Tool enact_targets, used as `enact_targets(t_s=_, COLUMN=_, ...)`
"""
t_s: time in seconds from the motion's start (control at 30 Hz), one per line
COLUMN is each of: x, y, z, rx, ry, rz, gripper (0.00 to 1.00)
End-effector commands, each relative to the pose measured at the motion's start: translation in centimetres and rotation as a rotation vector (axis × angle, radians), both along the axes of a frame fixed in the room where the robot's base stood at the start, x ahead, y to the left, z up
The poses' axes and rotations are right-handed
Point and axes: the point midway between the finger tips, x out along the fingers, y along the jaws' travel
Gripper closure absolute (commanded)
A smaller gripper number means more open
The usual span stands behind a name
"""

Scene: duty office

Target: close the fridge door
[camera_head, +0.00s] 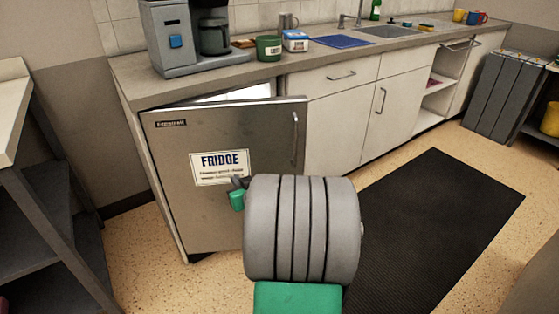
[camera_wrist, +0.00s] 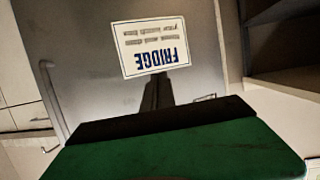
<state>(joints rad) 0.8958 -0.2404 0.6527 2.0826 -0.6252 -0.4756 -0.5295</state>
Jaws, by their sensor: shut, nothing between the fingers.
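The fridge door (camera_head: 165,225) is a grey metal panel under the counter, with a white FRIDGE sign (camera_head: 220,167) and a vertical handle (camera_head: 294,138) near its right edge. It stands ajar; a bright strip of the fridge interior (camera_head: 235,94) shows above its top edge. My gripper (camera_head: 239,184) is shut and empty in front of the door, by the sign's lower right corner; my arm partly hides it. In the wrist view the sign (camera_wrist: 151,45) appears upside down, with the dark fingers (camera_wrist: 157,90) just at its edge. I cannot tell whether they touch the door.
The counter (camera_head: 350,58) above holds a coffee machine (camera_head: 175,40), a green mug (camera_head: 269,48) and a blue mat (camera_head: 342,41). White cabinets (camera_head: 345,115) continue to the right. A dark shelf unit (camera_head: 60,210) stands at left. A black floor mat (camera_head: 430,215) lies at right, clear.

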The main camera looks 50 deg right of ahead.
Motion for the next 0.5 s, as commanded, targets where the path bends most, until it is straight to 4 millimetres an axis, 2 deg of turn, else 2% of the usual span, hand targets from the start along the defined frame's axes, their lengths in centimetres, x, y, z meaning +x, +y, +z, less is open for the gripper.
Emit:
enact_targets(t_s=0.03, x=-2.1, y=-4.5, z=-1.4, rx=-0.025, ry=-0.082, rz=-0.109, gripper=1.0)
enact_targets(t_s=0.1, x=-4.9, y=-9.0, z=-1.0, rx=-0.076, ry=-0.185, rz=-0.235, gripper=1.0)
enact_targets(t_s=0.13, x=-6.0, y=-10.3, z=-0.7, rx=-0.093, ry=-0.215, rz=-0.275, gripper=1.0)
enact_targets(t_s=0.2, x=-7.7, y=-12.2, z=-0.4, rx=-0.119, ry=-0.259, rz=-0.339, gripper=1.0)
enact_targets(t_s=0.27, x=-8.1, y=-12.9, z=-0.1, rx=-0.13, ry=-0.274, rz=-0.361, gripper=1.0)
enact_targets(t_s=0.37, x=-7.4, y=-13.5, z=0.2, rx=-0.132, ry=-0.279, rz=-0.362, gripper=1.0)
enact_targets(t_s=0.5, x=-5.2, y=-15.1, z=0.2, rx=-0.132, ry=-0.278, rz=-0.359, gripper=1.0)
